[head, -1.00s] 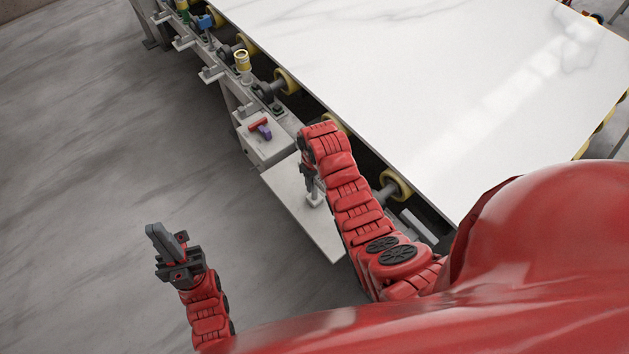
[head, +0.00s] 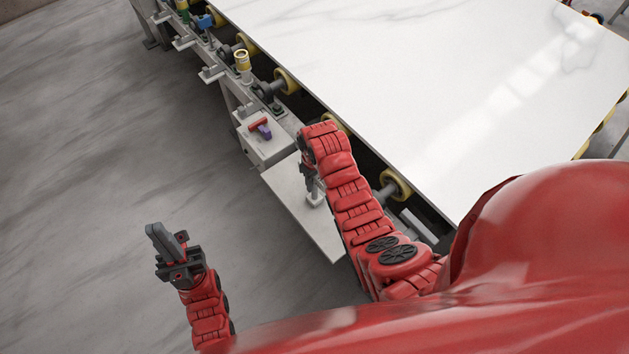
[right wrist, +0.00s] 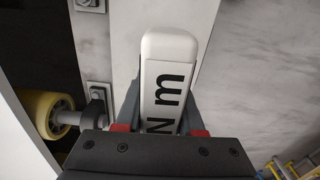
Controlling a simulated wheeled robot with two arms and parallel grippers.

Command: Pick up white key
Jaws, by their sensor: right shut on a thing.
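The white key (right wrist: 168,75), a pale block with black letters on its face, stands between the two dark fingers of my right gripper (right wrist: 163,100) in the right wrist view. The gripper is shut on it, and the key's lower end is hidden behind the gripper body. In the head view my right gripper (head: 309,178) is beside the slab's frame, above a pale lower plate, and partly hidden by my arm. My left gripper (head: 170,245) is over bare floor at the lower left, away from the key. I cannot tell how far its fingers are apart.
A large white stone slab (head: 430,90) lies on a roller frame with yellow rollers (head: 286,82). A grey box with a red and a purple handle (head: 262,128) is on the frame's side. The pale lower plate (head: 315,232) juts out below. The floor at left is clear.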

